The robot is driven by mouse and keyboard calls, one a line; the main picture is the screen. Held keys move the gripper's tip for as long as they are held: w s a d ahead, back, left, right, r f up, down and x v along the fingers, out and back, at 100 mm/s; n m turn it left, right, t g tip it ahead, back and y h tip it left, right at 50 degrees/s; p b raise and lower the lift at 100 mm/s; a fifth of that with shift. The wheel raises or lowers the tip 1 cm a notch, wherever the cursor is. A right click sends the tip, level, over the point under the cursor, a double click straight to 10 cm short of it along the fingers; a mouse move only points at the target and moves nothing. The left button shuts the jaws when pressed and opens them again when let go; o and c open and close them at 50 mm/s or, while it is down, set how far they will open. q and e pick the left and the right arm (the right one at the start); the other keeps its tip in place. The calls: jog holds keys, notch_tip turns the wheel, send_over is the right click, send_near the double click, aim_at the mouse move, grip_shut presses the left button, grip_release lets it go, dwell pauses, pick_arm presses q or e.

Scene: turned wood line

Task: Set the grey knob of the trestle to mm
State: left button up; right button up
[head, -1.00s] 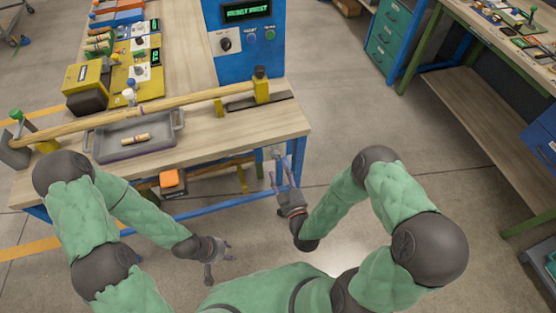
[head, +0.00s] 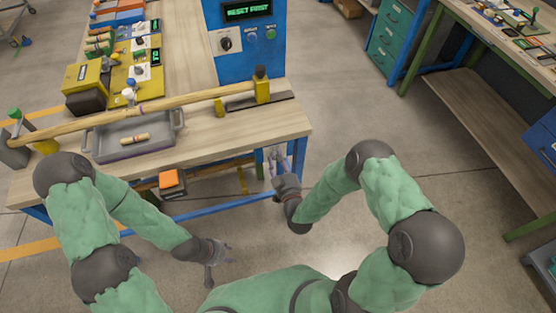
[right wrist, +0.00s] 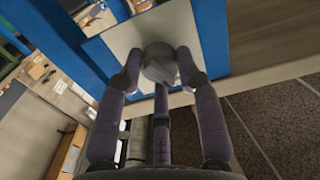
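The grey knob (right wrist: 159,62) sits on a pale plate (right wrist: 125,38) in the right wrist view. The plate is on the blue end of the wooden workbench. My right gripper (right wrist: 158,72) has its dark fingers around the knob, one on each side and one below. They look spread, and I cannot tell whether they touch the knob. In the head view my right gripper (head: 278,158) is at the bench's right front corner and hides the knob. My left gripper (head: 225,260) hangs open and empty in front of the bench. No knob markings are readable.
A grey tray (head: 108,151) with a small turned piece lies on the bench (head: 240,133) under a long wooden pole (head: 165,104). A blue panel (head: 245,62) stands behind. An orange-topped box (head: 171,182) is below the bench.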

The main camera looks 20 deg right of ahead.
jog(key=shift+w+r, duration=0.1)
jog(key=shift+r, duration=0.05)
jog(key=m+b, duration=0.1)
jog(key=m, duration=0.3)
jog(key=shift+m, duration=0.4)
jog(key=m, duration=0.3)
jog(key=shift+r+b, duration=0.1)
jog(key=shift+b, duration=0.2)
jog(key=shift+w+d+m, duration=0.1)
jog(key=shift+m, duration=0.3)
jog(key=shift+r, duration=0.1)
jog(key=o, duration=1.1)
jog(key=shift+f, duration=0.2)
jog(key=shift+s, duration=0.2)
